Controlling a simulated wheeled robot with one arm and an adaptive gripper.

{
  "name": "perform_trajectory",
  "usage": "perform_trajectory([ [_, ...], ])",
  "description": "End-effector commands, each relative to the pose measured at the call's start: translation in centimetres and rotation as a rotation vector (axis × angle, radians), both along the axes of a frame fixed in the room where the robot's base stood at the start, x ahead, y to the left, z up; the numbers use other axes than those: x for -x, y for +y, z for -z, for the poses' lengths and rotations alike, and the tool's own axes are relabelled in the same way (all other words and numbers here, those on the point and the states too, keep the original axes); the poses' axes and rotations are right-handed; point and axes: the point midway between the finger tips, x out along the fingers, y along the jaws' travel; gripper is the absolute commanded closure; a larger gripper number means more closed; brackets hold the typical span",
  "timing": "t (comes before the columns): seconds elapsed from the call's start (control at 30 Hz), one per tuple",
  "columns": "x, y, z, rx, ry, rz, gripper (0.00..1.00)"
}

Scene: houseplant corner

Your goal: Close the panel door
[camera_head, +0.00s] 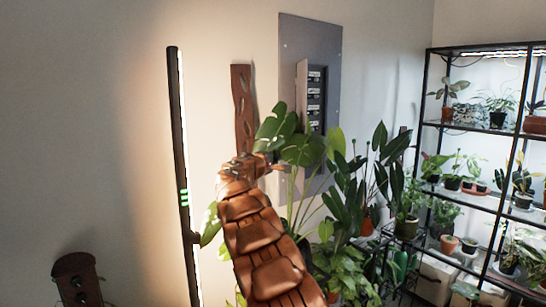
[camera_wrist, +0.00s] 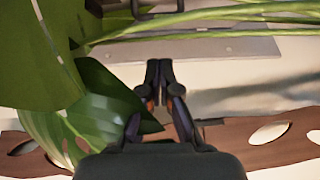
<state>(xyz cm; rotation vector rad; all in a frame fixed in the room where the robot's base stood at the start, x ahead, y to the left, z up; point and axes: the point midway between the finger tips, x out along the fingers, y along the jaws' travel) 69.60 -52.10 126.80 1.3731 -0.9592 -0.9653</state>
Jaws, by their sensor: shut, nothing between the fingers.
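A tall grey electrical panel (camera_head: 325,45) is fixed to the wall in the head view. Its narrow door (camera_head: 302,88) stands open at the left of the opening, seen nearly edge-on. Dark breakers (camera_head: 315,95) show beside it. Leaves cover the lower part of the panel. My gripper (camera_wrist: 158,68) is shut and empty in the wrist view, with a grey plate edge (camera_wrist: 215,50), likely the panel's, just beyond its fingertips. In the head view the gripper is small and hard to make out among leaves, below and left of the door.
Large green leaves (camera_head: 276,128) crowd the panel's lower left and also show in the wrist view (camera_wrist: 100,110). A brown slotted strip (camera_head: 242,100) hangs left of the panel. A lit dark pole (camera_head: 178,150) stands further left. A plant shelf (camera_head: 480,130) fills the right.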

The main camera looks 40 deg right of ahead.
Motion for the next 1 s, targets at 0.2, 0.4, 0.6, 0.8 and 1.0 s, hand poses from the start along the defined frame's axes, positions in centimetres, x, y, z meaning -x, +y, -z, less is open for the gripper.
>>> perform_trajectory([
  [0.2,-0.2,-2.3,-0.2,-0.001,0.0,0.004,1.0],
  [0.4,0.8,-4.3,-0.1,0.0,0.001,0.001,1.0],
  [0.6,1.1,-5.0,0.1,0.0,0.0,-0.002,1.0],
  [0.8,1.2,-5.1,0.1,0.0,0.0,-0.001,1.0],
  [1.0,1.2,-5.1,0.2,0.0,0.0,-0.003,1.0],
])
